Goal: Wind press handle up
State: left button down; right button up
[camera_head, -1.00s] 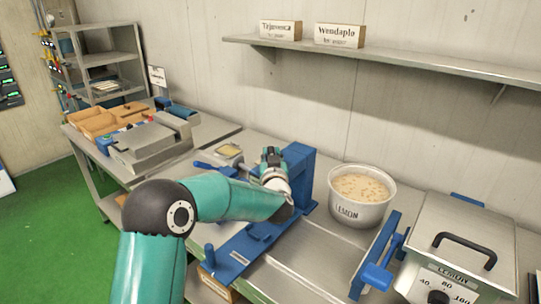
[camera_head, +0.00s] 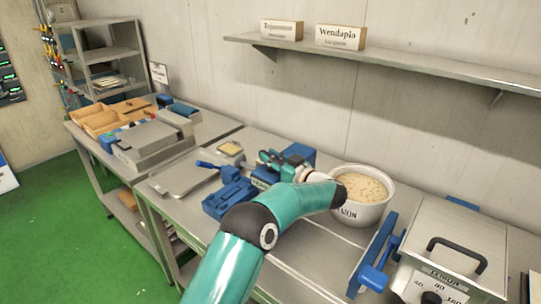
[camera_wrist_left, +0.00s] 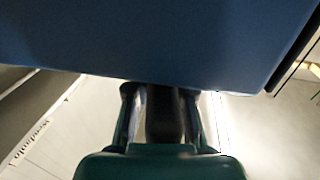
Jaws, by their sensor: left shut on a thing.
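The blue press (camera_head: 298,153) stands on the bench in the middle of the head view, partly hidden by my left arm. My left gripper (camera_head: 268,160) is at the press's left side, with the wrist to its right. In the left wrist view, the left gripper (camera_wrist_left: 160,95) has its two fingers on either side of a dark, round press handle (camera_wrist_left: 165,118) and is shut on it. A large blue part of the press (camera_wrist_left: 150,40) fills the top of that view. In the head view the handle is hidden behind the gripper. My right gripper is not in view.
A white pot of nougat (camera_head: 362,212) stands right of the press, close to my left forearm. A metal cooker (camera_head: 450,245) is at the right. A wall shelf (camera_head: 430,68) is above.

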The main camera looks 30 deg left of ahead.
pick_arm(q)
jog(key=shift+n+g+y, duration=0.3)
jog(key=shift+n+g, duration=1.1)
jog(key=shift+g, duration=0.8)
jog(key=c, duration=1)
grip_release()
jog(key=shift+d, duration=0.15)
